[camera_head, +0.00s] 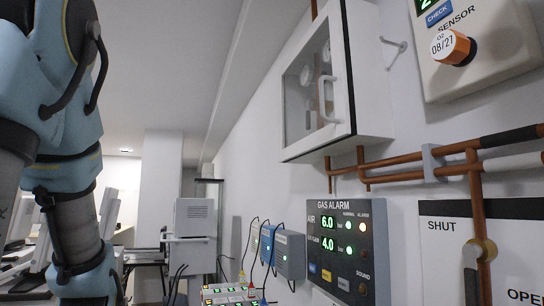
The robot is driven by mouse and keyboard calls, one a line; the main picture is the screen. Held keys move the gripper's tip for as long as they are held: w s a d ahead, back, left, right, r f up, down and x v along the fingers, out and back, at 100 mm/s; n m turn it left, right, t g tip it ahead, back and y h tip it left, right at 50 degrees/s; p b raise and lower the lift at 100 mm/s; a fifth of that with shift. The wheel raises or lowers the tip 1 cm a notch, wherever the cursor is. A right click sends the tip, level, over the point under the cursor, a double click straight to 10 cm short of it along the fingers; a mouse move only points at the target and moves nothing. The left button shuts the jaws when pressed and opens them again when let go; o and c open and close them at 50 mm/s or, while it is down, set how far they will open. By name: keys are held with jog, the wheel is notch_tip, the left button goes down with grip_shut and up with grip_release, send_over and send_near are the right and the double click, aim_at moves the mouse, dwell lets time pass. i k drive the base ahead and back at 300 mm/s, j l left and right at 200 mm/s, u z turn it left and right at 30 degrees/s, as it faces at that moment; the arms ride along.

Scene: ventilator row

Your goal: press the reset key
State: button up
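A grey gas alarm panel (318,238) is on the right wall, with green readouts of 6.0 and 4.0 and lit indicator lamps. Along its lower part are a blue key (312,268), a yellow key (326,275) and a dark key (343,284). Their labels are too small to read, so I cannot tell which one is the reset key. A round dark part sits below the word SOUND. My arm hangs down the left side of the view. My gripper is out of view, so its state does not show.
A glass-fronted wall cabinet (367,92) juts out above the panel. Copper pipes (400,158) run beside it to a SHUT/OPEN valve board (440,208). An oxygen sensor box (490,75) is at upper right. Blue-grey boxes with cables (290,255) and a device (194,218) stand farther back.

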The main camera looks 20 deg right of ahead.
aim_at(342, 284)
jog(key=z, duration=1.05)
